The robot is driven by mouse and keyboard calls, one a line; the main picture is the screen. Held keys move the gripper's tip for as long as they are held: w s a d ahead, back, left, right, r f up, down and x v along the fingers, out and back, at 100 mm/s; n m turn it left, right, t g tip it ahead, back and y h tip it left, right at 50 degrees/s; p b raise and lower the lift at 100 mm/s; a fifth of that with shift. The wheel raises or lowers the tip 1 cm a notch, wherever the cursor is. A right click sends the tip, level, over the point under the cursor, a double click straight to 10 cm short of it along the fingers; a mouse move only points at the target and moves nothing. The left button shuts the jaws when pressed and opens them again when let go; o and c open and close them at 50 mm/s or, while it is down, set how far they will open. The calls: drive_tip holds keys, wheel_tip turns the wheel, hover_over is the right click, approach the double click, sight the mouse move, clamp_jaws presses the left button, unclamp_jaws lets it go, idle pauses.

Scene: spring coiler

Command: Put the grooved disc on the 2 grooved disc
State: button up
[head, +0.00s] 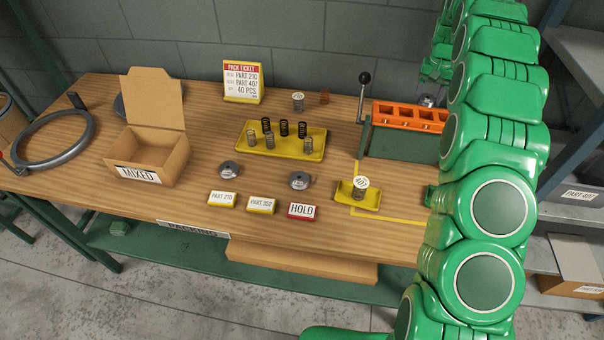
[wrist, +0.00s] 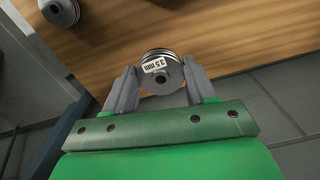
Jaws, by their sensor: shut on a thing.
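My gripper (wrist: 160,68) is shut on a grey grooved disc (wrist: 158,82) with a centre hole and a "3.5 mm" label. The wooden tabletop shows behind it in the wrist view. Another grey round part with a centre hole (wrist: 60,11) is at the top left of that view, partly cut off, apart from the held disc. In the head view two grey grooved discs lie apart on the table, one at the left (head: 229,168) and one at the right (head: 299,180). My arm covers the table's right end there, so my fingers cannot be made out.
An open MIXED box (head: 150,165) stands at the left. A yellow tray (head: 310,150) holds several springs. A small yellow tray (head: 368,201) holds one part. An orange rack (head: 408,116) is at the right. Label blocks, including HOLD (head: 302,212), line the front.

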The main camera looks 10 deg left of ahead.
drive_tip(key=s+a+f+n, duration=0.2)
drive_tip(key=s+a, duration=0.2)
drive_tip(key=a, duration=0.4)
drive_tip(key=s+a+r, duration=0.3)
drive_tip(key=a+r, duration=0.4)
drive_tip(key=a, duration=0.3)
drive_tip(key=s+a+r, duration=0.4)
drive_tip(key=a+r, duration=0.3)
drive_tip(key=a, duration=0.2)
drive_tip(key=s+f+m, duration=0.1)
drive_tip(key=s+f, duration=0.2)
drive_tip(key=s, duration=1.3)
drive_tip(key=s+f+m, duration=0.2)
drive_tip(key=s, duration=1.4)
hover_over(299, 178)
drive_tip(key=s, duration=0.1)
drive_tip(key=f, duration=0.8)
drive_tip(key=shift+s+d+f, duration=0.1)
drive_tip(key=shift+s+d, duration=0.05)
drive_tip(key=shift+d, duration=0.15)
drive_tip(key=shift+w+a+f, duration=0.3)
drive_tip(key=shift+w+f, duration=0.3)
drive_tip(key=shift+f, duration=0.15)
drive_tip(key=shift+w+a+f, duration=0.1)
drive_tip(key=shift+f, duration=1.55)
drive_tip(key=shift+f, duration=0.1)
